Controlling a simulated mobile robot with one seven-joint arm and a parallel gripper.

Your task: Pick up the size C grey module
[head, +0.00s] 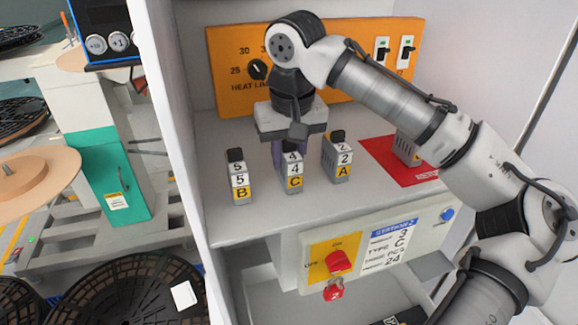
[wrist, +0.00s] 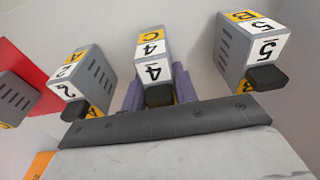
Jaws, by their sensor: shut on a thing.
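The size C grey module (head: 292,182) stands upright on the grey shelf, with a yellow C label and white 4 labels. It also shows in the wrist view (wrist: 152,47), at the middle. My gripper (head: 290,152) comes down from above, its purple fingers on either side of the module's upper part. In the wrist view the gripper (wrist: 159,92) is shut on this module. The module's base appears to be on the shelf; I cannot tell whether it is slightly lifted.
Module B (head: 239,180) stands to the left and module A (head: 338,160) to the right, both close. Another module (head: 407,148) is on a red mat (head: 386,160). An orange panel (head: 232,85) stands behind. A control box with a red knob (head: 338,262) is at the front.

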